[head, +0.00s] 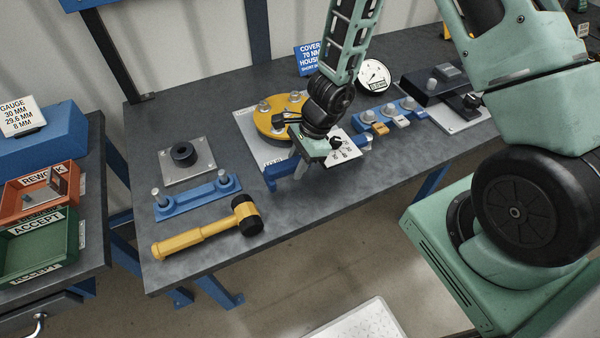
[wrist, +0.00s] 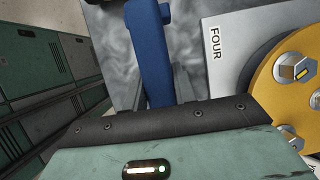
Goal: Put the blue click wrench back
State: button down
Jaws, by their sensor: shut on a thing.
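The blue click wrench is between the fingers of my gripper (head: 301,170), beside the front edge of the yellow flange's plate.
A yellow mallet (head: 205,235) lies in front of the blue holder. A plate with a black ring (head: 183,155) sits behind it. The bolted yellow flange (head: 272,122) is behind my gripper. A dial gauge (head: 373,75) and a blue block with fittings (head: 385,125) stand right.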

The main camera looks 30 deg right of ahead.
notch_tip(320, 180, down, 4)
jog(key=shift+r+b, duration=0.1)
jog(key=shift+b, duration=0.45)
jog(key=c, duration=1.1)
grip_release()
